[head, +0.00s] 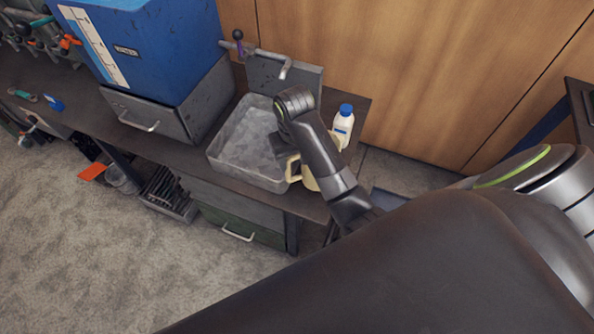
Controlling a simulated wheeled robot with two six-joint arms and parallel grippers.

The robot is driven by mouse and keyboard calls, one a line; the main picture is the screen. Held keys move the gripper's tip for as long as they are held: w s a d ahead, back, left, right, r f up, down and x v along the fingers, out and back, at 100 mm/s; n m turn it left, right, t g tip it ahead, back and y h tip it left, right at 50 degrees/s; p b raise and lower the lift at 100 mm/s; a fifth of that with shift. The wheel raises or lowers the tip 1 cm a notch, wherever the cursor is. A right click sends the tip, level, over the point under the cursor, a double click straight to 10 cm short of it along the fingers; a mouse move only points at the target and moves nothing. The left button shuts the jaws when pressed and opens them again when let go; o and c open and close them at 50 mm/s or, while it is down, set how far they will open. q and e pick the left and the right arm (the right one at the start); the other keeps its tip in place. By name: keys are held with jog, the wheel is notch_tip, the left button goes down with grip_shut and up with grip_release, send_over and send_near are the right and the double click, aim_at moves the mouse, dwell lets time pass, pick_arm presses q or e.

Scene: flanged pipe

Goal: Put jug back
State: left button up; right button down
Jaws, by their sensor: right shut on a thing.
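A cream jug (309,181) is at the right end of the workbench, beside the right wall of the grey metal sink (234,175). Its handle (292,170) points left toward the sink. My right arm passes over the jug and hides much of it. My right gripper (283,153) is at the jug's handle side and is shut on the jug. I cannot tell whether the jug's base touches the bench. My left gripper is out of view.
A white bottle with a blue cap (344,120) stands close behind the jug. A tap (270,57) is behind the sink. A large blue container (150,45) sits on a grey drawer unit (165,115) to the left. Carpet lies open in front.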

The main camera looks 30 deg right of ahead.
aim_at(295, 178)
jog(key=shift+f+b, duration=0.3)
jog(key=shift+f, duration=0.65)
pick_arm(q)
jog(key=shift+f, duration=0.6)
pick_arm(e)
jog(key=shift+f, duration=2)
jog(key=c, duration=0.6)
grip_release()
jog(key=shift+f, duration=0.15)
notch_tip(295, 178, up, 7)
jog(key=shift+r+p, duration=0.2)
jog(key=shift+p, duration=1.05)
notch_tip(295, 178, up, 3)
jog(key=p, duration=0.3)
pick_arm(q)
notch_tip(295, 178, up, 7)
jog(key=p, duration=0.2)
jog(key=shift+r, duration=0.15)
pick_arm(e)
jog(key=shift+a+r, duration=0.1)
jog(key=shift+r, duration=0.85)
